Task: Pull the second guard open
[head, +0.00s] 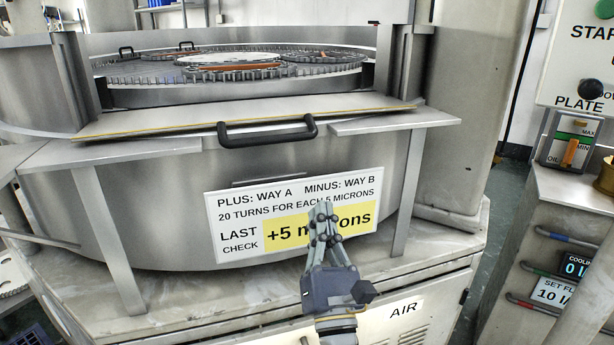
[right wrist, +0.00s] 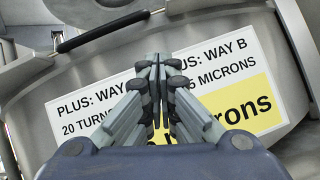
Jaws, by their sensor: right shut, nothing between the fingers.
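A metal guard panel (head: 160,121) with a yellowish edge lies across the front of the round lapping machine, below its opening. A black bar handle (head: 268,132) is on its front; the handle also shows at the upper left in the right wrist view (right wrist: 100,32). I cannot tell which guard counts as the second. My right gripper (head: 321,207) is shut and empty, in front of the white and yellow sign (head: 236,215). It is below and right of the handle and apart from it. In the right wrist view its fingertips (right wrist: 157,64) cover part of the sign. My left gripper is not in view.
Behind the guard, the toothed lapping plate (head: 125,75) shows with rings and two small black handles. Metal ledges (head: 395,121) flank the front handle.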

